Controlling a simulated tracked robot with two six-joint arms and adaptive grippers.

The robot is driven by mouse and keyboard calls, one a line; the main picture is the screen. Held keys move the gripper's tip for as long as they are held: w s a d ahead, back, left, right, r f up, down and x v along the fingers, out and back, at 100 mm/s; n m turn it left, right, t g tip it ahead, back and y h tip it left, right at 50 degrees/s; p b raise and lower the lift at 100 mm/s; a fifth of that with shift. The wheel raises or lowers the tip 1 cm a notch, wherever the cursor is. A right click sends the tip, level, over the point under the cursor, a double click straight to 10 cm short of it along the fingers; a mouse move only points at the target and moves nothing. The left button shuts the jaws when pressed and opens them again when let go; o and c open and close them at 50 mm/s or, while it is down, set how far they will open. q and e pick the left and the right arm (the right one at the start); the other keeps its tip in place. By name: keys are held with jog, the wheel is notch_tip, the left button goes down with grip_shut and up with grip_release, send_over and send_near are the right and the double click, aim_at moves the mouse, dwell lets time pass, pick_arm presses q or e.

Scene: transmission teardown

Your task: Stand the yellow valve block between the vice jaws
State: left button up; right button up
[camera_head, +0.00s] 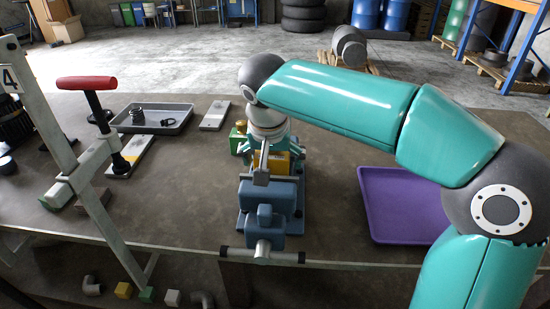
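The blue vice (267,206) stands at the front middle of the table, its handle bar over the front edge. The yellow valve block (275,163) shows low at the vice, behind the front blue jaw and partly covered by my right gripper. My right gripper (262,165) points down at the block, its grey finger parts in front of and beside it. Whether the fingers grip the block is not clear, and the block's base is hidden. My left gripper is not in view.
A purple tray (405,207) lies empty to the right. A grey tray (152,118) with dark parts stands at the back left, near a light grey plate (215,114). A press frame with a red handle (86,83) rises at the left. A green part (237,141) sits beside the vice.

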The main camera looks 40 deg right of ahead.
jog(key=shift+r, duration=0.15)
jog(key=shift+r, duration=0.2)
jog(key=p+v, duration=0.1)
jog(key=v, duration=1)
jog(key=shift+s+r+p, duration=0.2)
jog(key=shift+r+p, duration=0.05)
jog(key=shift+p, duration=0.05)
jog(key=shift+a, duration=0.15)
